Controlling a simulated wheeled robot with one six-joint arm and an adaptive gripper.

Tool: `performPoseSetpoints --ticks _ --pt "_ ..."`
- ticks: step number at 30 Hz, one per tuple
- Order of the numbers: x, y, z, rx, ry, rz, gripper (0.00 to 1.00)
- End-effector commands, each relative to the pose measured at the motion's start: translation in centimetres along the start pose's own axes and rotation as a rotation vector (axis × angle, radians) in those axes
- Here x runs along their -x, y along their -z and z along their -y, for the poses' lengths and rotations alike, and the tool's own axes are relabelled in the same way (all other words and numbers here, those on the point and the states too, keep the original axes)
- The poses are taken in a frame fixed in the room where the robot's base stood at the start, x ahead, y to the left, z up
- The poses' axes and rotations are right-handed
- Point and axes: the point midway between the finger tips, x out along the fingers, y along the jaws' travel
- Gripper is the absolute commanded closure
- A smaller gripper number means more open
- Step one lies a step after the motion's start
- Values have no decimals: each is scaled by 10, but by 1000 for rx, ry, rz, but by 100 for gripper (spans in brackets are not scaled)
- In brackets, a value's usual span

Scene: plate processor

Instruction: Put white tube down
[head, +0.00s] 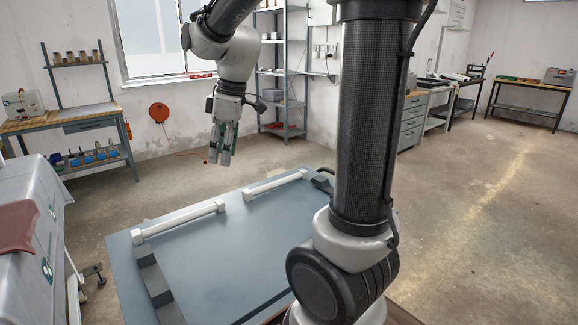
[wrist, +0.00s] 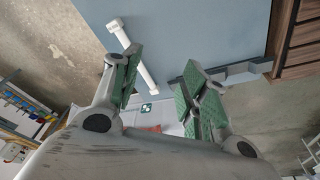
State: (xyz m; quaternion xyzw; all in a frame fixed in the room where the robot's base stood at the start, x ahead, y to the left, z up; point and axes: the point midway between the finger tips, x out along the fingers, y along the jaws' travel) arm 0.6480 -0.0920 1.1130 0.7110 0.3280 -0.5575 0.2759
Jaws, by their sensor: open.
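Two white tubes with square white ends lie along the far side of the blue-grey table (head: 222,265). The left white tube (head: 180,220) and the right white tube (head: 275,184) are in line, with a small gap between them. My gripper (head: 220,161) is open, pointing down, above and behind the gap in the head view. In the wrist view, a white tube (wrist: 132,54) lies on the table beyond the green-padded fingers of my gripper (wrist: 160,72), partly hidden by the left finger. I see nothing held between the fingers.
A dark grey block strip (head: 155,283) runs along the table's left edge. A grey-white machine (head: 35,230) stands close on the left. A workbench (head: 60,120) and a shelf rack (head: 283,80) stand by the walls. The table's middle is clear.

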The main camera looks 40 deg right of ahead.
Motion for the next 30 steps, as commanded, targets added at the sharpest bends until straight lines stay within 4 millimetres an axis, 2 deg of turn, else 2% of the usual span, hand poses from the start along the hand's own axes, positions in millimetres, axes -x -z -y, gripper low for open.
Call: performPoseSetpoints --ticks 1,6,12,15,20,30 --pt "14 -16 13 -79 -29 -8 56" --pt "41 -72 52 -375 -115 -34 56" --pt "50 -127 91 -678 -197 -87 56" --pt "49 -144 102 -778 -221 -108 56" --pt "47 -156 110 -852 -238 -125 56" --pt "47 -157 110 -858 -238 -126 56"
